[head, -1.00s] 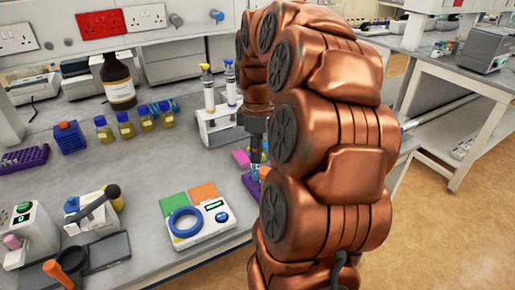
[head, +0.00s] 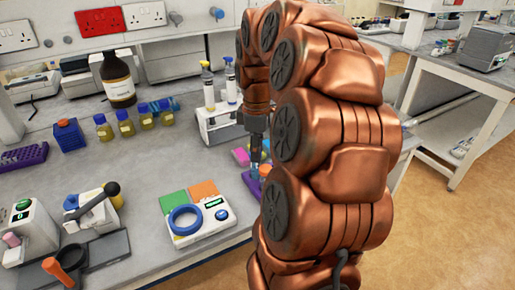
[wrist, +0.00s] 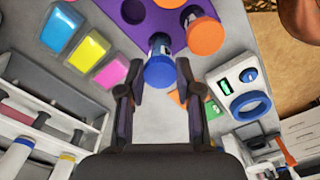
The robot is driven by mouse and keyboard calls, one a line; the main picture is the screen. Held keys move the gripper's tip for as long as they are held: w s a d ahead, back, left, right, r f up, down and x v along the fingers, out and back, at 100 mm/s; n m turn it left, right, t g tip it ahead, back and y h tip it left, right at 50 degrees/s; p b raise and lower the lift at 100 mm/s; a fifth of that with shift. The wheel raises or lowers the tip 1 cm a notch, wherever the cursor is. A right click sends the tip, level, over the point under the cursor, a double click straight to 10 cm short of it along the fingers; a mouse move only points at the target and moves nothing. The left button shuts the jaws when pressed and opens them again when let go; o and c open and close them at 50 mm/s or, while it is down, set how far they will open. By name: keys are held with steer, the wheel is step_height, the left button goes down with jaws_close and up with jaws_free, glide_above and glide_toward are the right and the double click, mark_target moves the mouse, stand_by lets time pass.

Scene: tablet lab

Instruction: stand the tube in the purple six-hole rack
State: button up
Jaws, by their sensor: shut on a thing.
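The tube has a blue cap (wrist: 160,72) and a clear body that points away from me toward the purple rack (wrist: 130,35). My gripper (wrist: 159,76) is shut on the tube, with one finger on each side of the cap. The tube's lower end is over or at the rack near an edge; I cannot tell whether it is in a hole. An orange-capped tube (wrist: 205,36) is at the rack beside it. In the head view my gripper (head: 256,158) points down at the purple rack (head: 250,184), which my arm partly hides.
Blue, yellow and pink blocks (wrist: 88,50) lie left of the rack in the wrist view. A white device with a blue ring (head: 198,220) stands left of my gripper in the head view. The bench edge is close in front.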

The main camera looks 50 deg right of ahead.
steer(key=shift+f, duration=0.35)
steer(key=o, duration=1)
steer(key=shift+o, duration=0.2)
step_height(320, 180, up, 12)
stand_by(0.3)
